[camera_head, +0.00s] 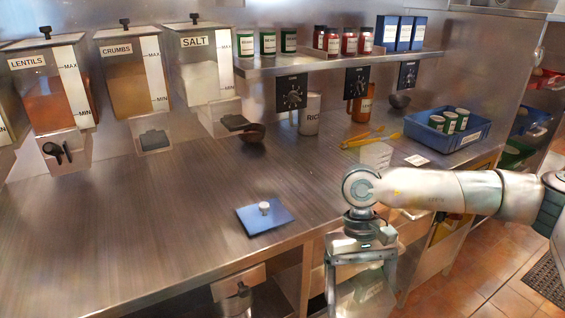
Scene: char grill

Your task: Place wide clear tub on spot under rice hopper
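A clear, see-through tub (375,156) with faint markings stands at the back right of the steel counter, beside yellow tongs and partly behind my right arm. I cannot tell for sure that it is the wide one. No hopper labelled rice shows; a pale jug labelled RICE (309,116) stands under the wall shelf. The hoppers in view read LENTILS (50,95), CRUMBS (133,85) and SALT (205,75). My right gripper (359,292) points down in front of the counter's edge, its fingers wide apart. Its tips run near the lower picture edge. My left gripper is not in view.
A blue pad with a white knob-like piece (265,216) lies near the counter's front edge. A blue crate (447,128) with green-labelled cans and yellow tongs (361,139) are at the back right. A dark bowl (252,133) stands near the salt hopper. The left counter is clear.

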